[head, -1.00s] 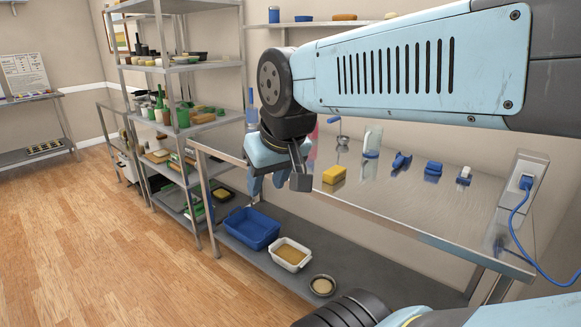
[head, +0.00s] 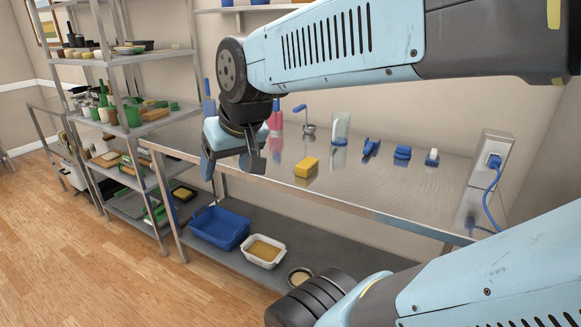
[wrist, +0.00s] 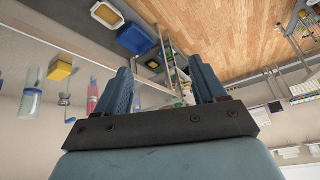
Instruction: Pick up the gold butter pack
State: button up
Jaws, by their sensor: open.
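The gold butter pack (head: 306,167), a yellow block, lies on the steel table (head: 350,193) near its front edge. It also shows in the wrist view (wrist: 60,70), at the left, outside the space between the fingers. My gripper (head: 230,165) is open and empty, to the left of the pack and apart from it, over the left part of the table's front edge in the picture. In the wrist view both fingers of my gripper (wrist: 161,75) show spread, with nothing between them.
A clear bottle (head: 340,127), a pink bottle (head: 275,122) and blue items (head: 402,152) stand behind the pack. A blue basin (head: 219,228) and a white basin (head: 264,251) are on the lower shelf. A loaded rack (head: 120,110) stands at left. The table front right is clear.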

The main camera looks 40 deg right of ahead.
jog(key=o, duration=0.3)
jog(key=w+d+f+m+t, duration=0.1)
jog(key=w+f+m, duration=0.2)
jog(key=w, duration=1)
notch_tip(320, 180, down, 3)
jog(key=shift+d+r+m+t, duration=0.1)
jog(key=shift+d+m+t, duration=0.2)
jog(key=shift+d+t, duration=0.1)
jog(key=w+d+f+m+h, duration=0.2)
jog(key=w+d+f+m, duration=0.25)
jog(key=w+f, duration=0.25)
jog(key=m+h, duration=0.4)
jog(key=h, duration=0.6)
send_near(301, 172)
jog(key=w+a+f, duration=0.2)
jog(key=w+a, duration=0.2)
jog(key=a, duration=0.3)
jog(key=s+d+g+h, duration=0.2)
jog(key=s+d+h, duration=0.1)
jog(key=d+h, duration=0.15)
jog(key=shift+m+y, duration=0.45)
jog(key=x, duration=1.3)
jog(key=shift+w+d+r, duration=0.1)
jog(key=shift+w+d, duration=0.15)
jog(key=shift+w, duration=0.15)
